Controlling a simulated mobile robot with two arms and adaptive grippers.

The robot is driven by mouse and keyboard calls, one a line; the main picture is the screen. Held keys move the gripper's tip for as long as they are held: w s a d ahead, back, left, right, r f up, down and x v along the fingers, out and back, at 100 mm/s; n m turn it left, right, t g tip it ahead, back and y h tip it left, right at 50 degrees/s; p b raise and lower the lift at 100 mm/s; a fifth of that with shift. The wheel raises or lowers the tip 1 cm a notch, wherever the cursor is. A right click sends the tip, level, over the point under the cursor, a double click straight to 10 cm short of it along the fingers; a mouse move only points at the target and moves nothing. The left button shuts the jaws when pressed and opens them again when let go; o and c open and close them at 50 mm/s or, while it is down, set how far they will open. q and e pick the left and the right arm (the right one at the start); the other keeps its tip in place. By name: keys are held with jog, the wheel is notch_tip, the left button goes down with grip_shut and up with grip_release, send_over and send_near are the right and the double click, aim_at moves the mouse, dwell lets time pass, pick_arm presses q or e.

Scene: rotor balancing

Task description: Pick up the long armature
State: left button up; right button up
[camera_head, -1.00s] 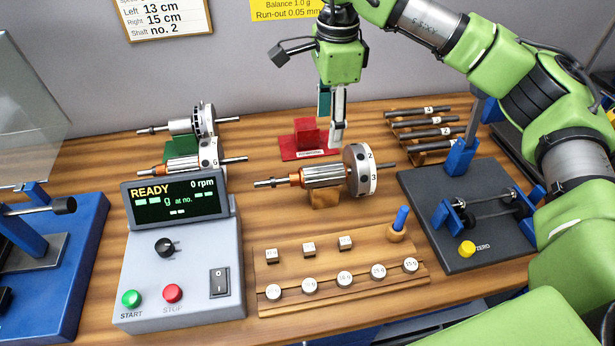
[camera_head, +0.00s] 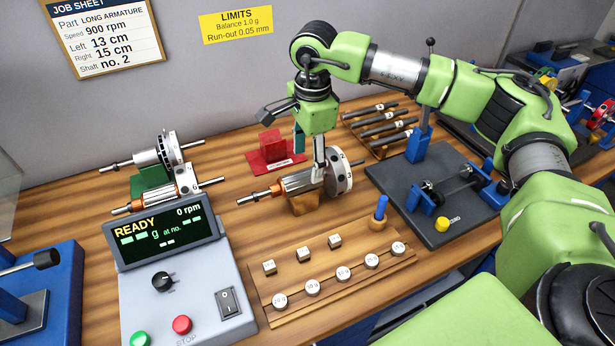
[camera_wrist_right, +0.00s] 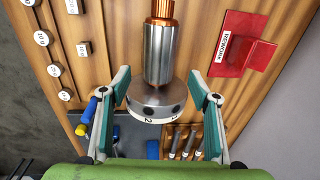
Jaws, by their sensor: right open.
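An armature (camera_head: 296,182) with a copper section, a steel core and a numbered steel disc rests on a wooden block (camera_head: 313,203) mid-bench. In the right wrist view the armature (camera_wrist_right: 157,52) points away from me, its disc nearest. My right gripper (camera_head: 312,160) is open above it; in the wrist view its fingers (camera_wrist_right: 158,90) stand on either side of the disc, with visible gaps. Two more armatures lie to the left, one on a green stand (camera_head: 154,176) and one (camera_head: 160,192) nearer. The frames do not clearly show which one is long. My left gripper is not in view.
A red rework stand (camera_head: 268,157) is just behind the armature. A rack of dark shafts (camera_head: 380,130) and a grey fixture plate (camera_head: 405,182) stand to the right. A tray of weights (camera_head: 335,285) is in front, beside the READY console (camera_head: 175,290).

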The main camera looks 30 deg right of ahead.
aim_at(309, 171)
jog(key=shift+d+f, duration=0.1)
jog(key=shift+f, duration=0.25)
notch_tip(309, 171, down, 4)
jog(key=shift+d+r+p, duration=0.1)
jog(key=shift+r+p, duration=0.05)
jog(key=shift+p, duration=0.8)
jog(key=shift+w+f, duration=0.1)
jog(key=shift+f, duration=0.35)
grip_shut()
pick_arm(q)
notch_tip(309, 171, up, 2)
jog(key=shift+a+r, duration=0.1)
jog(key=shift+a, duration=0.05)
pick_arm(e)
jog(key=shift+w+r, duration=0.1)
jog(key=shift+r, duration=0.1)
